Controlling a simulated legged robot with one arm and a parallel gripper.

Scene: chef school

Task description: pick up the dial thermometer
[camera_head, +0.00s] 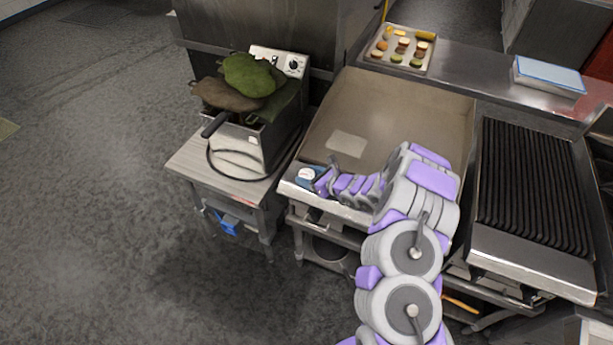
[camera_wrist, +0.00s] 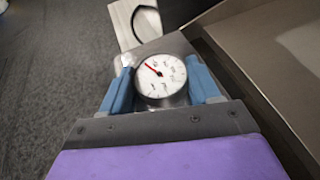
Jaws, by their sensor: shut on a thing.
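The dial thermometer (camera_wrist: 161,77) has a round white face with a red needle and a metal rim. In the wrist view it sits between the two blue fingers of my gripper (camera_wrist: 163,86), which are shut on it from both sides. In the head view the thermometer (camera_head: 306,174) shows as a small white disc at the front left corner of the griddle. My gripper (camera_head: 312,179) is around it there. I cannot tell whether the thermometer still touches the metal surface below.
The flat griddle (camera_head: 415,110) lies behind my arm, with a ribbed grill (camera_head: 530,185) to its right. A fryer (camera_head: 262,135) with green and brown cloth-like items stands on a side table (camera_head: 190,160) at left. A tray (camera_head: 375,60) of food is at the back.

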